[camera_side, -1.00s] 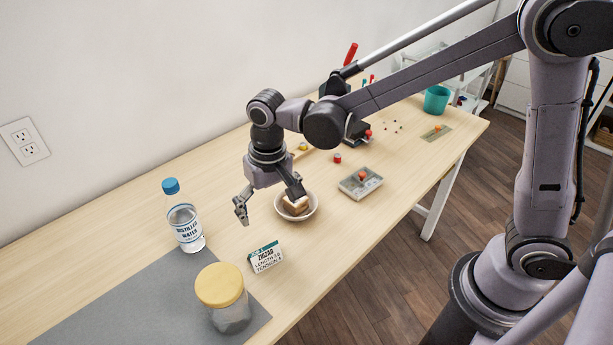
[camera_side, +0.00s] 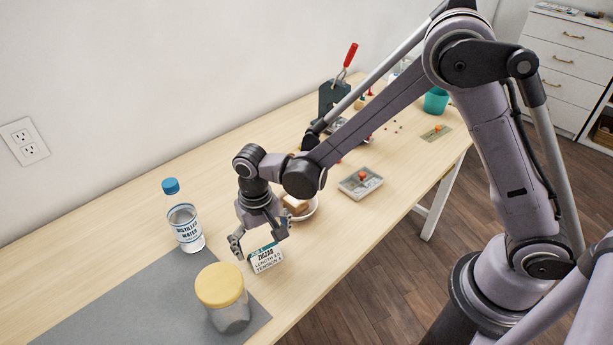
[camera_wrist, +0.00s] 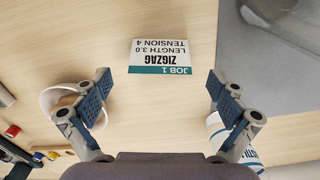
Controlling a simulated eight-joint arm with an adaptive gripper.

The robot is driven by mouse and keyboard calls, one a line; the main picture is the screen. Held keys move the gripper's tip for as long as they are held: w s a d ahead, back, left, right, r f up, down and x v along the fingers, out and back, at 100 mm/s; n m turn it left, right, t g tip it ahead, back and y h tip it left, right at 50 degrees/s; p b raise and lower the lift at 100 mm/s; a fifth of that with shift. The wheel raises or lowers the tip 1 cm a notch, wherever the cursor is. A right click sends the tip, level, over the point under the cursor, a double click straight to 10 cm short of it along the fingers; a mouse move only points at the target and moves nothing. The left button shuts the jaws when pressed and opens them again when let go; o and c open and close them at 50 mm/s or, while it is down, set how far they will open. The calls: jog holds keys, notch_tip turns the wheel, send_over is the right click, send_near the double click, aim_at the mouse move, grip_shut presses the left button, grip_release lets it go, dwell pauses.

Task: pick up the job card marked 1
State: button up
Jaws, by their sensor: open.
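The job card (camera_side: 266,260) stands on the wooden table, white with a teal band, and reads ZIGZAG. In the wrist view the card (camera_wrist: 160,57) shows JOB 1 on its band, upside down. My gripper (camera_side: 262,248) is open and sits just above and behind the card in the side view. In the wrist view my gripper's fingers (camera_wrist: 160,88) are spread wide, one on each side, with the card centred beyond their tips. Nothing is between the fingers. I cannot tell exactly how high they are above the table.
A water bottle (camera_side: 184,216) stands left of the card. A yellow-lidded jar (camera_side: 223,298) stands on the grey mat (camera_side: 125,308) in front. A white bowl (camera_side: 313,212) is close behind my gripper. A grey tray (camera_side: 347,188) lies further right.

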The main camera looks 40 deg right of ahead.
aim_at(263, 247)
jog(key=shift+w+f, duration=0.1)
jog(key=shift+f, duration=1.65)
jog(key=c, duration=0.9)
jog(key=shift+o, duration=0.2)
jog(key=shift+r, duration=0.1)
